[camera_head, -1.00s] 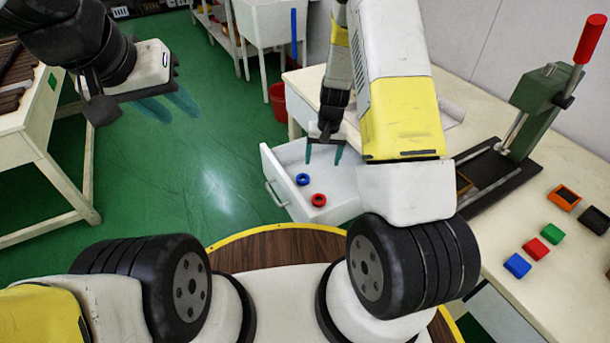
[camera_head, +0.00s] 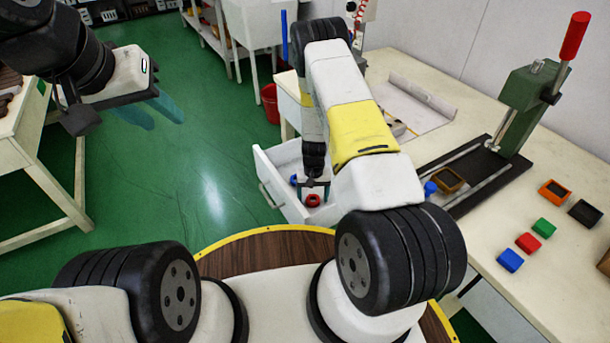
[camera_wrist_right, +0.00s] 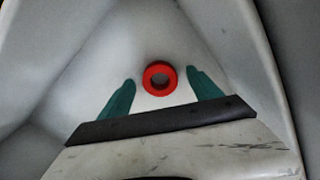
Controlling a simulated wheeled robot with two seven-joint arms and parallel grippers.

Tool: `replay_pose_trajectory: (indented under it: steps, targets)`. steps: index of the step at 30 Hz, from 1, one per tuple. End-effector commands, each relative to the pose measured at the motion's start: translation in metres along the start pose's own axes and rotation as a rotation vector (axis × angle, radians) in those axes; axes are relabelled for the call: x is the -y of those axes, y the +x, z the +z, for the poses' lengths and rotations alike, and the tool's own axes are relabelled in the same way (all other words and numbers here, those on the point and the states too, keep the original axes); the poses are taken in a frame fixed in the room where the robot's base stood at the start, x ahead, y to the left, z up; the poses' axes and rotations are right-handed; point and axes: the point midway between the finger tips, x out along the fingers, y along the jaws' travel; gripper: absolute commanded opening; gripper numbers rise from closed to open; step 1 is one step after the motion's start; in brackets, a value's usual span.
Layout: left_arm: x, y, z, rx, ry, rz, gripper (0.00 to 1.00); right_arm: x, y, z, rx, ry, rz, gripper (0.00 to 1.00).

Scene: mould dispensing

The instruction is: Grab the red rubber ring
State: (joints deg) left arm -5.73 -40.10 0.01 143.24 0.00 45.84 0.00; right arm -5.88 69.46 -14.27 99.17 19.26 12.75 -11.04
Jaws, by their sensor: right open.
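The red rubber ring (camera_head: 312,200) lies flat in the open white drawer (camera_head: 266,170). In the right wrist view the ring (camera_wrist_right: 160,78) sits between and just beyond the two teal fingertips, with a gap on each side. My right gripper (camera_head: 313,190) points down into the drawer, open and empty, above the ring; it also shows in the right wrist view (camera_wrist_right: 160,85).
On the table at the right stand a green press (camera_head: 525,105) with a red handle and several small coloured blocks, among them a blue one (camera_head: 510,260). The drawer's walls close in around my right gripper. A red bucket (camera_head: 270,103) stands on the floor behind.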

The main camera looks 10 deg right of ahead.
Motion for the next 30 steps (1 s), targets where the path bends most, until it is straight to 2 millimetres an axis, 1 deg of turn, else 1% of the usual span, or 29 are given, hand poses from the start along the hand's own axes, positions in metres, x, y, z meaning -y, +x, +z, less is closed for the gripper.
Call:
replay_pose_trajectory:
  steps: [7,9,11,12,14,15,17,23,25,28,30]
  targets:
    - [0.0,0.0,0.0,0.0,0.0,0.0,0.36,0.0,0.002,0.0,0.0,0.0,0.0,0.73]
    - [0.0,0.0,0.0,0.0,0.0,0.0,0.36,0.0,0.002,0.0,0.0,0.0,0.0,0.6]
    - [0.0,0.0,0.0,0.0,0.0,0.0,0.36,0.0,0.002,0.0,0.0,0.0,0.0,0.48]
    - [0.0,0.0,0.0,0.0,0.0,0.0,0.36,0.0,0.002,0.0,0.0,0.0,0.0,0.4]
    - [0.0,0.0,0.0,0.0,0.0,0.0,0.36,0.0,0.002,0.0,0.0,0.0,0.0,0.28]
    - [0.0,0.0,0.0,0.0,0.0,0.0,0.36,0.0,0.002,0.0,0.0,0.0,0.0,0.2]
    - [0.0,0.0,0.0,0.0,0.0,0.0,0.36,0.0,0.002,0.0,0.0,0.0,0.0,0.09]
    - [0.0,0.0,0.0,0.0,0.0,0.0,0.36,0.0,0.002,0.0,0.0,0.0,0.0,0.08]
    - [0.0,0.0,0.0,0.0,0.0,0.0,0.36,0.0,-0.001,-0.001,-0.001,0.0,-0.001,0.08]
    - [0.0,0.0,0.0,0.0,0.0,0.0,0.36,0.001,-0.013,-0.001,-0.001,0.0,-0.001,0.08]
    - [0.0,0.0,0.0,0.0,0.0,0.0,0.36,0.001,-0.026,-0.001,-0.003,0.001,-0.001,0.08]
